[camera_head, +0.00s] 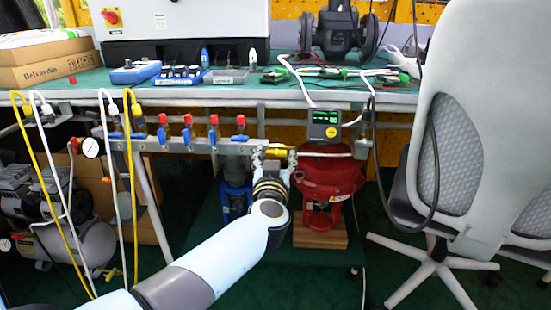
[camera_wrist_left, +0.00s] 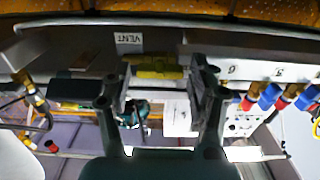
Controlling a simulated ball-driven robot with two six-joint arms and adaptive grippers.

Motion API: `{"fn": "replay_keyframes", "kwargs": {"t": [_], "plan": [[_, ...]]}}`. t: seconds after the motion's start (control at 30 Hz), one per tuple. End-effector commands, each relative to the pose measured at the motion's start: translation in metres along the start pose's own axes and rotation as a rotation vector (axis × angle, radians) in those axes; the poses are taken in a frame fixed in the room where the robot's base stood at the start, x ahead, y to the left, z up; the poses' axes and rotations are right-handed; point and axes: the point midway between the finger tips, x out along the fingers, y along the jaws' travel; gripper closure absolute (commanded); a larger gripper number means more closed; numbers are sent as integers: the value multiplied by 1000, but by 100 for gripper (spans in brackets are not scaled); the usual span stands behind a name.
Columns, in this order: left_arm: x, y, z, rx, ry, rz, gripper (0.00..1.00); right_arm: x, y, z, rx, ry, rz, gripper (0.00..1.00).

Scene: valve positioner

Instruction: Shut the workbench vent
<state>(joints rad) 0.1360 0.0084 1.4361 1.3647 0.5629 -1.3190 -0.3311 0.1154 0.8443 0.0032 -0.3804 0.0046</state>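The vent valve's yellow handle (camera_wrist_left: 158,68) lies crosswise by a white VENT label (camera_wrist_left: 129,38) on the metal rail in the left wrist view. In the head view the yellow handle (camera_head: 277,152) shows at the right part of the rail, below the bench edge. My left gripper (camera_wrist_left: 163,76) is open, its two fingers on either side of the yellow handle. A narrow gap seems to show at the fingers; I cannot tell whether either touches the handle. In the head view the left gripper (camera_head: 274,160) reaches up to the rail. My right gripper is not in view.
Red and blue valves (camera_head: 213,130) line the rail to the left. A red actuator (camera_head: 326,185) with a small display box (camera_head: 324,124) stands close on the right. A grey chair (camera_head: 462,130) fills the right side. Hoses hang at left; the workbench (camera_head: 190,92) overhangs.

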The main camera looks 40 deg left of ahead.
Motion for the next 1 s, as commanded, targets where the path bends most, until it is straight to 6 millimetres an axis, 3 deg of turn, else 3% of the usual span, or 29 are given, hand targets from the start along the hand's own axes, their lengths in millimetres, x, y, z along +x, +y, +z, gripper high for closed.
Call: {"fn": "replay_keyframes", "kwargs": {"t": [0.03, 0.3, 0.67, 1.0], "plan": [[0, 0, 0, 0, 0, 0, 50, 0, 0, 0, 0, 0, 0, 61], [0, 0, 0, 0, 0, 0, 85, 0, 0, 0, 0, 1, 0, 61], [0, 0, 0, -58, -1, 0, 86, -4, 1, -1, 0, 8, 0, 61], [-1, 0, -1, -306, -1, -1, 86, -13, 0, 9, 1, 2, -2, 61]]}}
